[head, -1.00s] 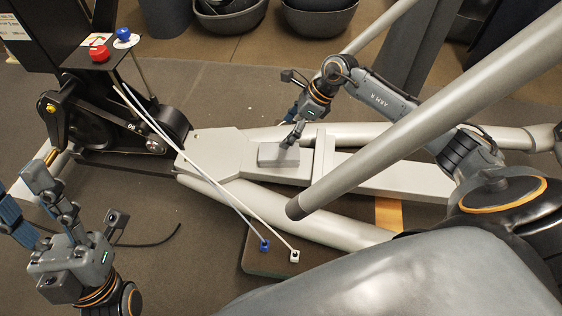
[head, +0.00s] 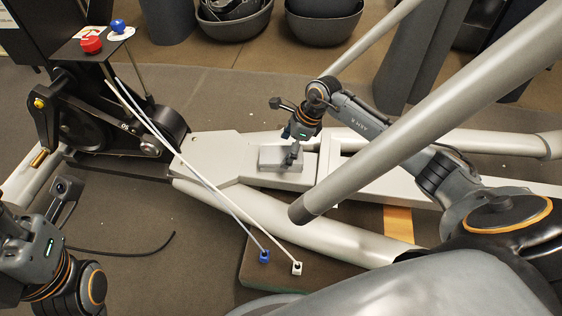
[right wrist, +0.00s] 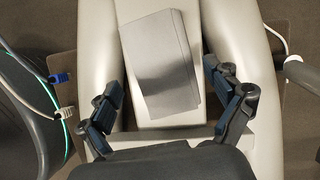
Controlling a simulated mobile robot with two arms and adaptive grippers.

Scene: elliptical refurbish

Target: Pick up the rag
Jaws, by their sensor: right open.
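A flat grey rectangular piece with layered edges, which looks like the folded rag (head: 271,159), lies on the pale grey frame beam (head: 215,155) in the middle of the head view. My right gripper (head: 289,150) points down over it. In the right wrist view, the rag (right wrist: 158,50) lies between the two spread, blue-padded fingers of the right gripper (right wrist: 166,80), with a gap on each side. The right gripper is open and empty. My left gripper (head: 28,262) is at the lower left edge, its fingers outside the picture.
A thick slanted grey tube (head: 420,110) crosses in front of my right arm. A black machine with a red knob (head: 91,44) stands at the left. Dark bowls (head: 235,20) stand behind.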

